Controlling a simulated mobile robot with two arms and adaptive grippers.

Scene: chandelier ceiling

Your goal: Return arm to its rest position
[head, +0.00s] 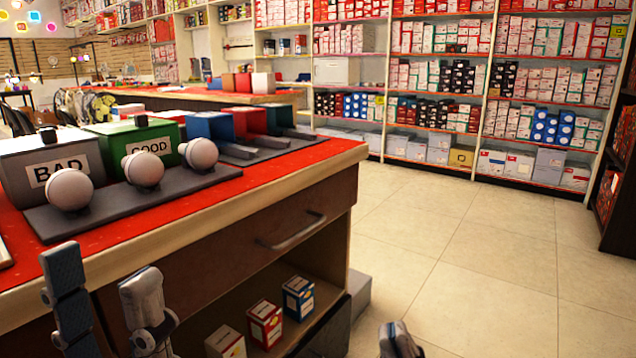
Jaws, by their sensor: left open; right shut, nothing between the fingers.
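My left gripper (101,268) is at the lower left, in front of the red-topped counter (262,178). Its two fingers point up and stand well apart, with nothing between them. My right gripper (398,338) shows only at the bottom edge, right of the counter, over the floor. Its fingertips are together and hold nothing. The rest of both arms is mostly out of view.
On the counter are a grey BAD box (22,172), a green GOOD box (108,143) and white bulbs (144,169) on a dark stand. Small boxes (264,322) sit on the counter's lower shelf. Tiled floor (470,260) is clear at right, before stocked shelves (440,85).

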